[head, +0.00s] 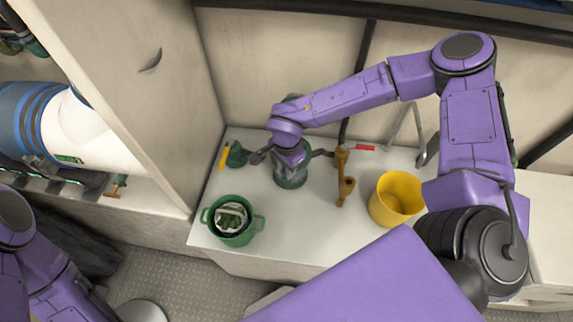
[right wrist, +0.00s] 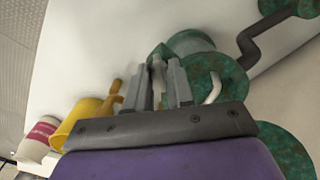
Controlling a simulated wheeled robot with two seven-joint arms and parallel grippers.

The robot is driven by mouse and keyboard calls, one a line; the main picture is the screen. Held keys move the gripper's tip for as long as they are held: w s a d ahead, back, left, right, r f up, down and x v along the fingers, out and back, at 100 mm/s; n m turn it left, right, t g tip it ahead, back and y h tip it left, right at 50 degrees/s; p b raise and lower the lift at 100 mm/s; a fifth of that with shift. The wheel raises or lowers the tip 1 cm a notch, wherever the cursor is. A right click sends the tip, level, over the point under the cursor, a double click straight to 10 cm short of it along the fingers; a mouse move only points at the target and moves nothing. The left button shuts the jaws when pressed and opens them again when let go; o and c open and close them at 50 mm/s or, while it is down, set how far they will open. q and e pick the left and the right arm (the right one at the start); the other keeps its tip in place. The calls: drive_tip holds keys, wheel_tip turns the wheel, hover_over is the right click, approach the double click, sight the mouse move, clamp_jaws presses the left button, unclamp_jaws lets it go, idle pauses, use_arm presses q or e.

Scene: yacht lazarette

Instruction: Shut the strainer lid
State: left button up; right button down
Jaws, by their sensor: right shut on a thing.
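The strainer (head: 290,178) is a green, weathered metal body with a clear-looking middle, standing on the white counter. My right gripper (head: 291,155) is over its top, and my purple wrist hides much of it. In the right wrist view, my right gripper (right wrist: 168,80) is shut on a slim grey piece between its fingers. Just beyond are mottled green round parts of the strainer (right wrist: 217,75), with a pale bent rod beside the fingers. I cannot tell clearly which part is the lid or how far open it stands. My left gripper is out of view; only my left arm shows at lower left.
A green two-handled bucket (head: 232,233) with cloth inside stands at the counter's front left. A yellow bucket (head: 396,200) stands to the right. A yellow-handled valve (head: 224,157) is at left.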

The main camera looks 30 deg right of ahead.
drive_tip(key=c, duration=1)
unclamp_jaws()
drive_tip(key=shift+r+b, duration=0.75)
drive_tip(key=shift+r, duration=4.5)
